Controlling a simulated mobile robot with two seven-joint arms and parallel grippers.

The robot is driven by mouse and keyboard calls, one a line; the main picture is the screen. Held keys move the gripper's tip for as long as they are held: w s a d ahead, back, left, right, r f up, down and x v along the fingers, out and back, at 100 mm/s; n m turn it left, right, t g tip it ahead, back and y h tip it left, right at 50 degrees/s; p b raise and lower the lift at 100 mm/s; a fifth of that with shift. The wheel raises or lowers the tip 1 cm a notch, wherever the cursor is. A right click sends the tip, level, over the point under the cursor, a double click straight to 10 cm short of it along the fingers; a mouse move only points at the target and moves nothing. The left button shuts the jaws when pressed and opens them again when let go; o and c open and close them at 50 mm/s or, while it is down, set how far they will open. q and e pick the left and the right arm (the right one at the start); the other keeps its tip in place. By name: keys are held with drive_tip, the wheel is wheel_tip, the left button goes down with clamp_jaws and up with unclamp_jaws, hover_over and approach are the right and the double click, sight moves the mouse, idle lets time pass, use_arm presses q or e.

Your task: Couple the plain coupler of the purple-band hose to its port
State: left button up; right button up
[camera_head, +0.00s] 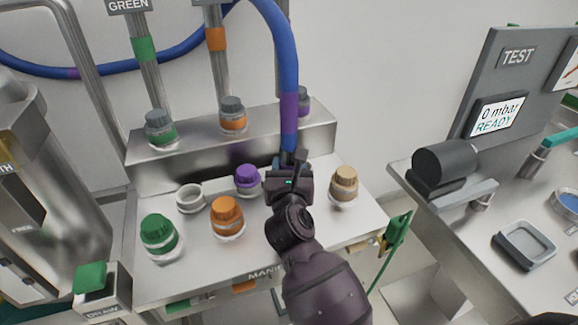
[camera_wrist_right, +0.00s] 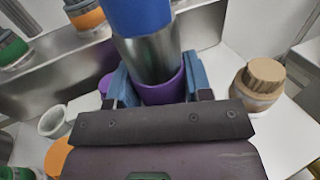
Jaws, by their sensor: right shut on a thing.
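The blue hose (camera_head: 276,30) with a purple band (camera_head: 289,105) comes down from above into my right gripper (camera_head: 289,165). The right gripper is shut on its coupler, a smooth metal sleeve (camera_wrist_right: 152,57) with a purple collar (camera_wrist_right: 163,90) between the fingers in the right wrist view. The coupler looks roughly upright. Its lower end is hidden behind my gripper, so I cannot tell whether it touches anything below. A purple-topped fitting (camera_head: 247,178) stands on the manifold deck just left of the gripper; its edge also shows in the right wrist view (camera_wrist_right: 105,84). My left gripper is not in view.
On the manifold stand green (camera_head: 158,233), orange (camera_head: 227,213) and tan (camera_head: 344,184) fittings and an open pale ring (camera_head: 190,197). Behind is a raised metal ledge (camera_head: 200,150) with green, orange and purple fittings. A test bench (camera_head: 480,205) stands at right.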

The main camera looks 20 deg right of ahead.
sight(289, 154)
drive_tip(key=o, duration=1.1)
drive_tip(key=shift+f, duration=0.1)
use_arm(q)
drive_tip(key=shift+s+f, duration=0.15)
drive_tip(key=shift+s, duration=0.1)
use_arm(e)
drive_tip(key=shift+o, duration=0.3)
wheel_tip(289, 154, up, 6)
drive_tip(key=shift+f+p, duration=0.2)
drive_tip(key=shift+p, duration=0.65)
use_arm(q)
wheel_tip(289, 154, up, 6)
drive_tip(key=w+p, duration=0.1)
drive_tip(key=p, duration=0.1)
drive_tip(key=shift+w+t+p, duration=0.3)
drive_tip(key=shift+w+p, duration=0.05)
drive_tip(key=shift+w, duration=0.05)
use_arm(e)
wheel_tip(289, 154, up, 14)
drive_tip(key=shift+r, duration=0.25)
